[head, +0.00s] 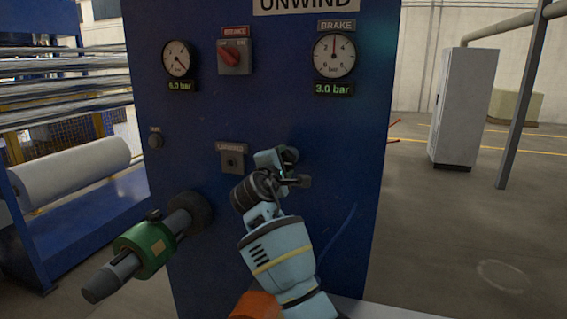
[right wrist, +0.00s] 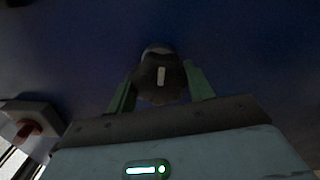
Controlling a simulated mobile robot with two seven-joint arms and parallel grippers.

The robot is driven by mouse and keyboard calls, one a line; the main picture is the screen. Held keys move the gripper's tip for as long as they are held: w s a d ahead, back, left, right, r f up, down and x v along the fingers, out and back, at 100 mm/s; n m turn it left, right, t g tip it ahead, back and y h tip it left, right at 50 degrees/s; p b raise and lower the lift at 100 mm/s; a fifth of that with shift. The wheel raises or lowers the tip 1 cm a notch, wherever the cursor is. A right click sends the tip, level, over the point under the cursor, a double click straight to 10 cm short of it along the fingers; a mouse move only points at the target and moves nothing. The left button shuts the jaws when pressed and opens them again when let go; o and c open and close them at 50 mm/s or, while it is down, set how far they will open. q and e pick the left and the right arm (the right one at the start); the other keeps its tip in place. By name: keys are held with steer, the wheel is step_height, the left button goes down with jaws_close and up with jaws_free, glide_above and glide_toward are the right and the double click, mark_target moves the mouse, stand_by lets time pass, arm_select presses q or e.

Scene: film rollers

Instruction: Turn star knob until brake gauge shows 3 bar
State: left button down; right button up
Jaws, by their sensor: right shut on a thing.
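The brake gauge (head: 334,55) is at the upper right of the blue panel. Its needle points straight up, and the display (head: 334,89) below it reads 3.0 bar. The dark star knob (right wrist: 160,82) with a white mark sits between the fingers in the right wrist view. My right gripper (right wrist: 158,95) is shut on it. In the head view my right gripper (head: 290,167) is at the lower right of the panel and partly hides the knob (head: 290,154). My left gripper is not in view.
A second gauge (head: 179,59) reads 6.0 bar. A red rotary switch (head: 233,55) and a small box (head: 232,157) are on the panel. A shaft with a green collar (head: 146,249) sticks out at lower left. A grey cabinet (head: 463,108) stands at right beyond open floor.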

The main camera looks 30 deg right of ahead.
steer(key=o, duration=1)
steer(key=v, duration=0.8)
steer(key=shift+f, duration=0.1)
